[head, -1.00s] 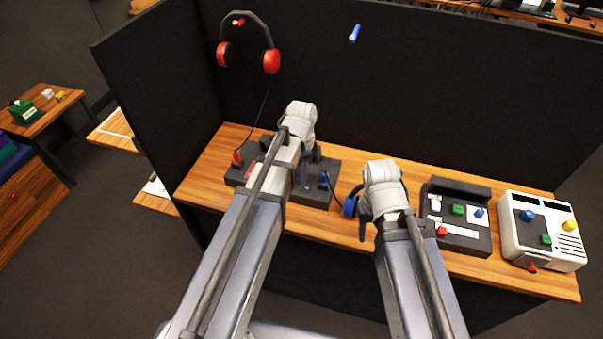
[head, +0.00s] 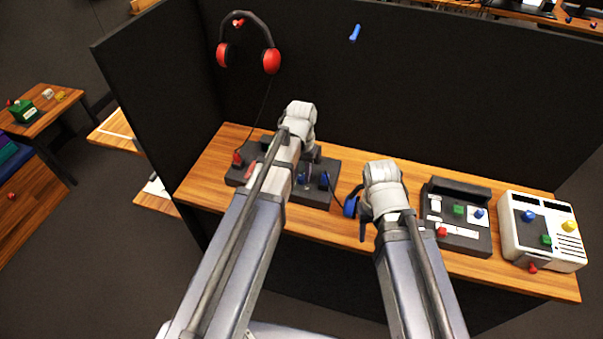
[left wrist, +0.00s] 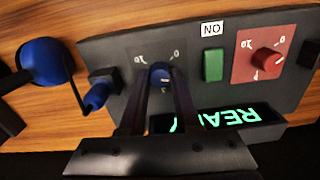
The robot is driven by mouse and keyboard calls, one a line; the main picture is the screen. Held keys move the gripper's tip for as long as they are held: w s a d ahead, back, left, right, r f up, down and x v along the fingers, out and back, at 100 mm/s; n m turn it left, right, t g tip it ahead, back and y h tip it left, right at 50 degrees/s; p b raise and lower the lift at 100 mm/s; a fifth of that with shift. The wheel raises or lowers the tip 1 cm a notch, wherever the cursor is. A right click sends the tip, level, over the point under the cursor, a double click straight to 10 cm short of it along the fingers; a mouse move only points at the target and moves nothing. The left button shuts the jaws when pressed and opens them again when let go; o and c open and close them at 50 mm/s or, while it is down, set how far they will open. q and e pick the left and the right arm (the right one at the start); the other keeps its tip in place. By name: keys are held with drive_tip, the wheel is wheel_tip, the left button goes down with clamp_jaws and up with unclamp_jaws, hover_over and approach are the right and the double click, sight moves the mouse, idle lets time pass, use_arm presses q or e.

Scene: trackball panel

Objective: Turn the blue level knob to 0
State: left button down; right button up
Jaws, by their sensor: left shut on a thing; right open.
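The blue level knob (left wrist: 160,74) sits on the dark grey panel (left wrist: 100,52), with labels around it and a 0 at its upper right in the left wrist view. My left gripper (left wrist: 160,88) has its two fingers on either side of the knob, shut on it. A small white mark shows on the knob; its exact pointing is hard to tell. In the head view the knob (head: 301,179) shows below my left gripper (head: 307,165). My right gripper (head: 362,225) is open and empty, above the table's front part.
A red knob (left wrist: 268,61), a green button (left wrist: 213,65) and a lit green display (left wrist: 235,117) share the panel. Two other control boxes (head: 482,238) (head: 570,260) stand at the right of the table.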

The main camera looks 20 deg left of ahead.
sight(301, 176)
use_arm(q)
drive_tip(key=n, duration=0.6)
drive_tip(key=shift+n, duration=0.3)
drive_tip(key=n, duration=0.4)
drive_tip(key=shift+n, duration=0.7)
drive_tip(key=c, duration=0.6)
unclamp_jaws()
wheel_tip(301, 176, up, 8)
drive_tip(key=p, duration=0.8)
drive_tip(key=shift+f, duration=0.1)
use_arm(e)
wheel_tip(301, 176, up, 8)
